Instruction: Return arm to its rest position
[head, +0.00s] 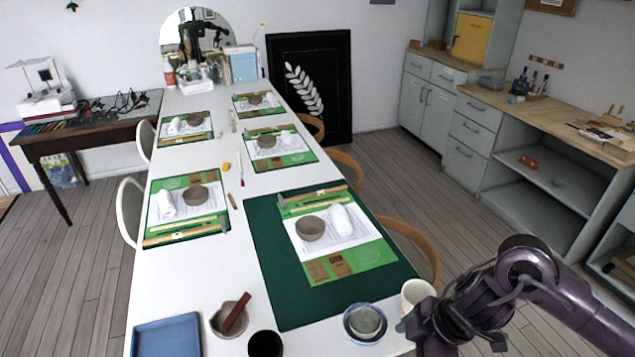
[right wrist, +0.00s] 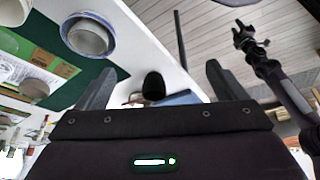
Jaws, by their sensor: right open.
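My right arm enters the head view at the lower right, bent, with its gripper (head: 412,322) beside the cream mug (head: 416,293) at the table's right edge. In the right wrist view the two fingers of this gripper (right wrist: 160,72) stand wide apart with nothing between them. The black cup (right wrist: 153,86) shows beyond the gap, on the table. A dark arm with a gripper (right wrist: 250,42), apparently my left, hangs over the floor in that view; its jaws are too small to read. My left arm does not show in the head view.
The white table (head: 225,262) carries a dark green mat (head: 275,265), a blue tray (head: 166,337), a brown bowl (head: 221,322) with a red stick, and a blue-rimmed bowl (head: 365,322) near the right gripper. A wooden chair (head: 425,250) stands at the right edge. Floor beyond is clear.

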